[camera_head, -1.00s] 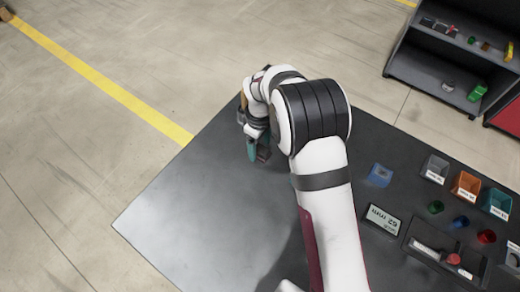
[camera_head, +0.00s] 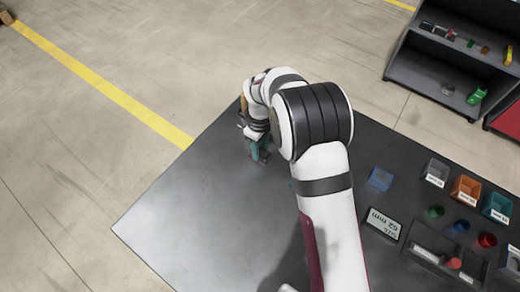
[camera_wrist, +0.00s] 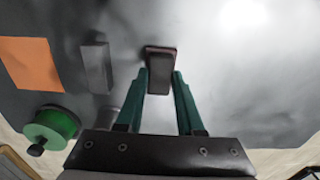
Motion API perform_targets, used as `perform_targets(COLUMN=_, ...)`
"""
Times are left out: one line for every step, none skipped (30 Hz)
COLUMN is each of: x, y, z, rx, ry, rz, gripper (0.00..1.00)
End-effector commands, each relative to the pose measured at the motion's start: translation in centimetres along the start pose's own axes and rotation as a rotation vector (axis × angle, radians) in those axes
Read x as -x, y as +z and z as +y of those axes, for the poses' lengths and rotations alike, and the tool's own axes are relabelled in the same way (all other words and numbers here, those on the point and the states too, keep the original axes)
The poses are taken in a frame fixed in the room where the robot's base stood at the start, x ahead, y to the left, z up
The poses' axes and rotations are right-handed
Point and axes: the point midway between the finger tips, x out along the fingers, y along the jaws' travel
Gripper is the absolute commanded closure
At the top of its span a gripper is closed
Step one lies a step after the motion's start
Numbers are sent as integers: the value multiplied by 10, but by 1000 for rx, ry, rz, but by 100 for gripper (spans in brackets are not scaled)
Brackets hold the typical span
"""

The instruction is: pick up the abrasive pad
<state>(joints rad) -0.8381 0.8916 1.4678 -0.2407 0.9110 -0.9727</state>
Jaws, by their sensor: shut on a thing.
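The abrasive pad (camera_wrist: 161,60) is a small dark block with a reddish edge, in the upper middle of the wrist view. My gripper (camera_wrist: 162,74) has two green fingers, one on each side of the pad, and is shut on it. In the head view my gripper (camera_head: 260,152) is low over the far left part of the dark table, with the pad barely visible between the fingers. I cannot tell whether the pad touches the table.
The wrist view shows an orange sheet (camera_wrist: 30,63), a grey block (camera_wrist: 97,67) and a green round part (camera_wrist: 50,125) to the left. In the head view, a blue block (camera_head: 380,179), a display (camera_head: 383,222) and small bins (camera_head: 466,187) stand right of my arm. The table's front left is clear.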

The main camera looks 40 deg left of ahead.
Motion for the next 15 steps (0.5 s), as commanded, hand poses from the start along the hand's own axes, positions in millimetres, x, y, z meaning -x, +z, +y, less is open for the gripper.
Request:
perform_targets(x=6, y=0, z=0, rx=0, ry=1, rz=1, gripper=100)
perform_targets(x=9, y=0, z=0, rx=1, ry=1, rz=1, gripper=100)
perform_targets(x=16, y=0, z=0, rx=1, ry=2, rz=2, gripper=100)
perform_targets(x=21, y=0, z=0, rx=1, ry=2, rz=2, gripper=100)
perform_targets(x=27, y=-1, z=1, rx=1, ry=2, rz=2, gripper=100)
perform_targets(x=36, y=-1, z=0, rx=-1, ry=2, rz=3, gripper=100)
perform_targets(x=40, y=4, z=2, rx=-3, ry=1, rz=2, gripper=100)
perform_targets(x=44, y=11, z=4, rx=-3, ry=1, rz=2, gripper=100)
perform_targets(x=49, y=20, z=7, rx=-4, ry=1, rz=2, gripper=100)
perform_targets(x=52, y=27, z=9, rx=-3, ry=1, rz=1, gripper=100)
perform_targets(x=57, y=34, z=11, rx=-5, ry=2, rz=2, gripper=100)
perform_targets(x=63, y=43, z=14, rx=-4, ry=1, rz=1, gripper=100)
perform_targets(x=67, y=50, z=16, rx=-6, ry=1, rz=2, gripper=100)
perform_targets(x=72, y=57, z=18, rx=-4, ry=1, rz=1, gripper=100)
perform_targets(x=77, y=67, z=21, rx=-5, ry=1, rz=1, gripper=100)
